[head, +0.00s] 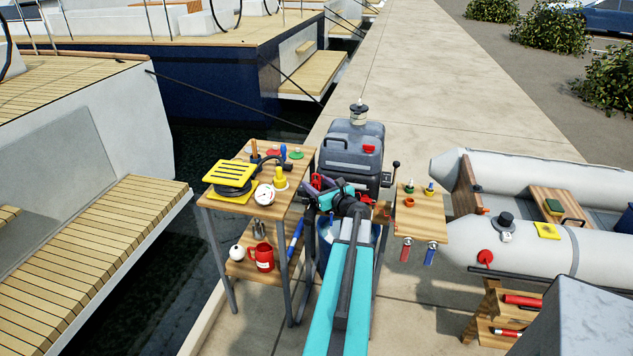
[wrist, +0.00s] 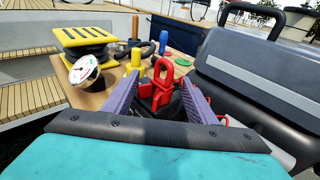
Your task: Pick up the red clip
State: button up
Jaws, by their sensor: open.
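The red clip (wrist: 162,88), a looped red piece, stands upright between the fingers in the wrist view, with something dark behind and below it. My gripper (wrist: 160,80) is open, with one purple finger on each side of the clip. I see gaps beside the clip and cannot tell any contact. In the head view a red piece, likely the same clip (head: 316,181), shows at the tip of my arm, beside my gripper (head: 322,186). My arm hides much of what lies below it there.
A wooden side table (head: 218,201) at left holds a yellow-topped black item (head: 232,178), a white gauge (head: 264,194) and a yellow piece (head: 280,178). A grey case (head: 352,150) stands just behind my gripper. A small wooden shelf (head: 420,215) is at right, near a grey inflatable boat (head: 600,245).

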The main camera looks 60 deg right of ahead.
aim_at(314, 173)
jog(key=shift+p+x, duration=0.6)
jog(key=shift+x, duration=0.6)
jog(key=shift+p+x, duration=0.35)
jog(key=shift+x, duration=0.8)
jog(key=shift+d+r, duration=0.1)
jog(key=c, duration=1.1)
jog(key=shift+r, duration=0.1)
jog(key=shift+r+b, duration=0.55)
jog(key=shift+r, duration=1.1)
jog(key=b+v, duration=0.1)
jog(key=v, duration=0.4)
jog(key=d+b+v, duration=0.1)
jog(key=v, duration=0.4)
jog(key=s+f+b+v, duration=0.1)
jog(key=b+v, duration=0.1)
jog(key=v, duration=0.4)
jog(key=shift+d, duration=0.35)
